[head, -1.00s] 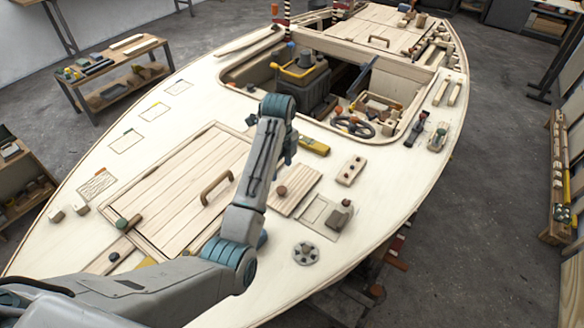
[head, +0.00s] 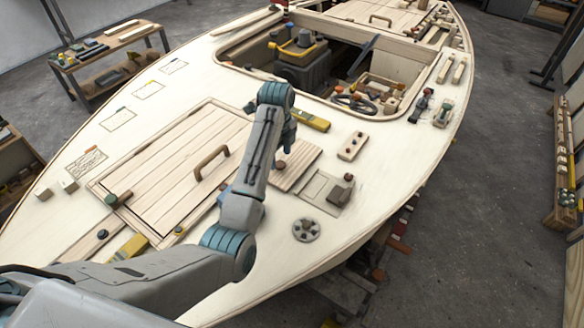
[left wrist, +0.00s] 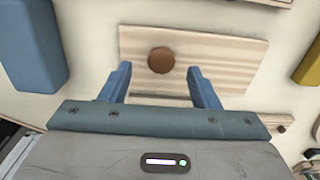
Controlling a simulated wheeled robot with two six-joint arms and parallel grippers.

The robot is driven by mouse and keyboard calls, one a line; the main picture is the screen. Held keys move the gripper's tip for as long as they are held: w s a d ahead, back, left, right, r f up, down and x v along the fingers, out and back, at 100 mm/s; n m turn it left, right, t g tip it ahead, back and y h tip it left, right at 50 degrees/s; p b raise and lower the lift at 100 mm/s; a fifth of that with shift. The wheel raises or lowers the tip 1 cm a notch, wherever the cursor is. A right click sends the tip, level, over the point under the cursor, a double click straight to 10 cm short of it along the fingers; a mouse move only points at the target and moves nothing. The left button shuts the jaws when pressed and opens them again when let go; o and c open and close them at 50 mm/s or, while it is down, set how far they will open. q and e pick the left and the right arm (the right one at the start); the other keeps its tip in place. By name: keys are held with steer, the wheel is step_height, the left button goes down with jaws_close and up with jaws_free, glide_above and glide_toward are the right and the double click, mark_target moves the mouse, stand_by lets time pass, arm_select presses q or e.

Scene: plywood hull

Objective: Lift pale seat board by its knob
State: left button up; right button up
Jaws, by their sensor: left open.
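The pale seat board (head: 303,160) lies flat on the deck, partly hidden behind my left arm in the head view. In the left wrist view the board (left wrist: 235,55) shows its wood grain and a round brown knob (left wrist: 160,60) on top. My left gripper (head: 287,147) hangs over the board, pointing down. In the left wrist view its two blue fingers (left wrist: 160,70) are spread apart, one to each side of the knob's line, with nothing between them touching the knob. The height above the knob is hard to tell. My right gripper is not in view.
A yellow tool (head: 310,120) lies behind the board, and a pale block with dark holes (head: 352,146) to its right. A hatch with a handle (head: 212,162) is at left.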

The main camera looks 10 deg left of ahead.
mark_target(280, 164)
arm_select(q)
step_height(280, 164, down, 2)
steer(key=shift+w+f+b, duration=0.1)
steer(key=shift+b, duration=0.35)
steer(key=shift+f+p, duration=0.3)
steer(key=shift+p, duration=0.3)
steer(key=shift+f, duration=0.35)
steer(key=shift+c, duration=1.1)
steer(key=c, duration=0.7)
steer(key=shift+c, duration=1.4)
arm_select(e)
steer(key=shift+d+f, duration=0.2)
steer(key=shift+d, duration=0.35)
